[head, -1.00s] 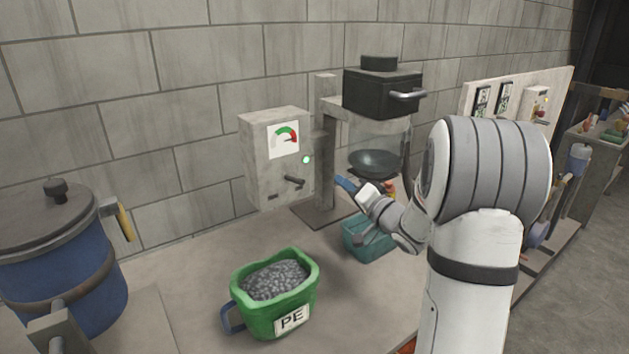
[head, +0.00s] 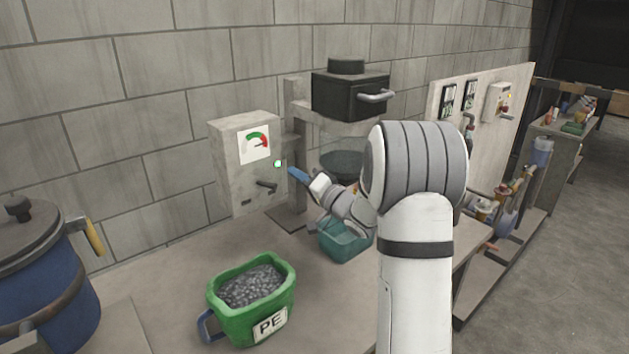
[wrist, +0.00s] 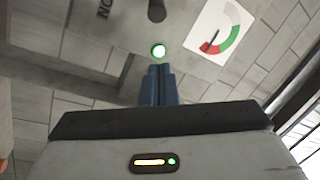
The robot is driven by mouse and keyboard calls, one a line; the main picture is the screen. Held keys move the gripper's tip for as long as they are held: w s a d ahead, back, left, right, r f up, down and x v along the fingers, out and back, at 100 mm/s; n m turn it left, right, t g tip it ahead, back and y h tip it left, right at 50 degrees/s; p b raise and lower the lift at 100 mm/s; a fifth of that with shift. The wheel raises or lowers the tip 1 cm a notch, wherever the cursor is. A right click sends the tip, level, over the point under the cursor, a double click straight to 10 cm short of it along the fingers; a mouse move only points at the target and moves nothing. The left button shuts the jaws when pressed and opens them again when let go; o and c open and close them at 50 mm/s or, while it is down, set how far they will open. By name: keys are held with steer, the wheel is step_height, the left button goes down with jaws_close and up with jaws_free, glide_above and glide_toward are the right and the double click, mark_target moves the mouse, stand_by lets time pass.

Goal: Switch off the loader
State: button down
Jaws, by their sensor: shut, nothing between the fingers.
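The loader's grey control box (head: 232,165) stands by the wall. Its front has a green and red dial (head: 256,144), a lit green light (head: 278,164) and a dark lever (head: 267,184). My gripper (head: 294,174) has blue fingers, shut and empty, just right of the green light in the head view. The lever (wrist: 156,11) shows at the top edge there, partly cut off. Whether the fingertips touch the box is not clear.
A black-lidded hopper (head: 350,95) with a clear body stands right of the box. A teal bin (head: 345,243) is below it. A green PE bucket (head: 283,284) of grey pellets is in front. A blue drum (head: 50,290) is at left. Bare bench lies between.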

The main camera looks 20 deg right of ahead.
mark_target(277, 162)
steer(key=x, duration=0.3)
steer(key=shift+w+a, duration=0.2)
steer(key=shift+a, duration=0.05)
steer(key=shift+s+a+f+p, duration=0.15)
steer(key=shift+s+a+f, duration=0.2)
steer(key=shift+s, duration=0.15)
steer(key=shift+s+a+f+p, duration=0.15)
steer(key=shift+s+a+f, duration=0.1)
steer(key=shift+s+f, duration=0.2)
steer(key=shift+s+a+f, duration=0.3)
steer(key=shift+s+f, duration=0.05)
